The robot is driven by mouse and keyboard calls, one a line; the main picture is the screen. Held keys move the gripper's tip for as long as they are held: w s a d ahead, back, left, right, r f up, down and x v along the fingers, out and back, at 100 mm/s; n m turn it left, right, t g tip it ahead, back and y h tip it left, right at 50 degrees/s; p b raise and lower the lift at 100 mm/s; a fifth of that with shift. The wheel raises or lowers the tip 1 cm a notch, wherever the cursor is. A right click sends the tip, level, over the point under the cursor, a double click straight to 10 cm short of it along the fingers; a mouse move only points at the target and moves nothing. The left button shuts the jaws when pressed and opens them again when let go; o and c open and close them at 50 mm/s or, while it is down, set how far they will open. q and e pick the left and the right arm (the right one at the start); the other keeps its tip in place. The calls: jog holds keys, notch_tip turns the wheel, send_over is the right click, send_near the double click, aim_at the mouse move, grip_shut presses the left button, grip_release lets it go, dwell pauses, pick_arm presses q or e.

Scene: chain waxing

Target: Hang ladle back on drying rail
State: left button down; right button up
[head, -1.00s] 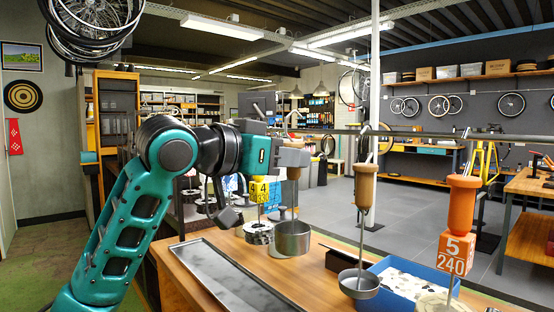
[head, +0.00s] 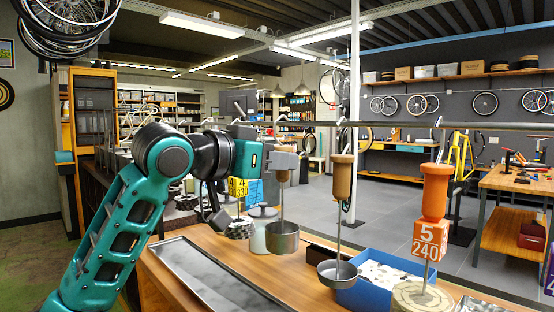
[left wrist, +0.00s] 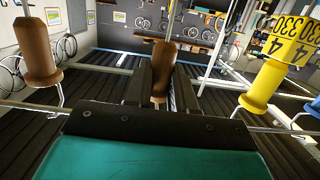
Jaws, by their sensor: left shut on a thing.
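My left gripper (head: 284,163) is shut on the brown handle of a ladle, which hangs upright below it. The ladle's grey metal cup (head: 282,238) is above the wooden bench. In the left wrist view the brown handle (left wrist: 162,68) stands between the fingers. The drying rail (head: 400,125) runs across at the height just above the gripper. Another ladle with a tan handle (head: 342,180) hangs from the rail to the right. My right gripper is not in view.
An orange-handled tool (head: 434,195) with a "5 240" block hangs at the right. A yellow tag (head: 237,187) hangs left of the held ladle. On the bench are a long metal tray (head: 215,285) and a blue box (head: 365,293). A pale post (head: 354,90) stands behind.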

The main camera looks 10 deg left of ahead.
pick_arm(q)
jog(key=shift+f, duration=0.2)
jog(key=c, duration=1)
grip_release()
jog(key=shift+w, duration=0.1)
jog(key=shift+c, duration=0.2)
jog(key=o, duration=0.4)
jog(key=shift+o, duration=0.2)
jog(key=shift+r, duration=0.1)
jog(key=v, duration=1.1)
jog(key=shift+p, duration=0.45)
